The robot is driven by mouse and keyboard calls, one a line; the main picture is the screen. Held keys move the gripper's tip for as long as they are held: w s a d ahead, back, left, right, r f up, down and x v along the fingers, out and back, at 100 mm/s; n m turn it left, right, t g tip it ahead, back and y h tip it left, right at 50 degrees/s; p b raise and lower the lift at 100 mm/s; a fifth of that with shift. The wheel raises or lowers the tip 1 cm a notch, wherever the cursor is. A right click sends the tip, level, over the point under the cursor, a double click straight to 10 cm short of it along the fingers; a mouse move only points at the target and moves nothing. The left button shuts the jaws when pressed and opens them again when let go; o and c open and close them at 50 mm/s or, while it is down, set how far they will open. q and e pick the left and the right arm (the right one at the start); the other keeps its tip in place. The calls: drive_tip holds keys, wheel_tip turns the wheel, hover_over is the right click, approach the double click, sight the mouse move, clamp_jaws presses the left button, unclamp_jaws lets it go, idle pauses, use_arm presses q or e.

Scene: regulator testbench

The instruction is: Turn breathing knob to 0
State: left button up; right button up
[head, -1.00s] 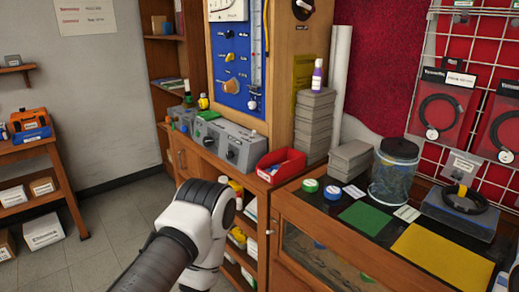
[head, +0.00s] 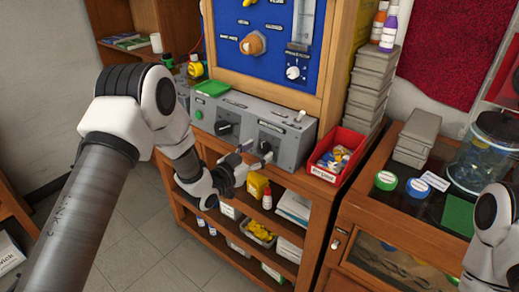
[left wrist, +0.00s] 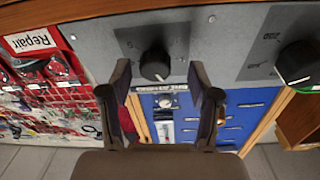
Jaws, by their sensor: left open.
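A grey bench unit (head: 285,130) with black knobs sits below the blue panel (head: 270,50). My left gripper (head: 256,156) is at the front of its right half, open and empty. In the left wrist view, a black knob (left wrist: 155,62) on the grey face lies between and just beyond the open fingertips (left wrist: 160,84); I see no clear contact. A second black knob (left wrist: 298,65) is at the right there. It also shows in the head view (head: 224,129). I cannot read which label says breathing. My right gripper is out of view.
A red bin (head: 338,160) of small parts stands right of the grey unit; its Repair label shows in the left wrist view. Shelves with bottles and boxes (head: 258,185) lie below. The blue panel carries an orange knob (head: 253,43) and a white-dial knob (head: 293,72).

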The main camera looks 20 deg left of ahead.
use_arm(q)
drive_tip(key=shift+w+d, duration=0.35)
drive_tip(key=shift+d+r, duration=0.2)
drive_tip(key=shift+a+f, duration=0.1)
drive_tip(key=shift+a, duration=0.1)
drive_tip(key=c, duration=1.2)
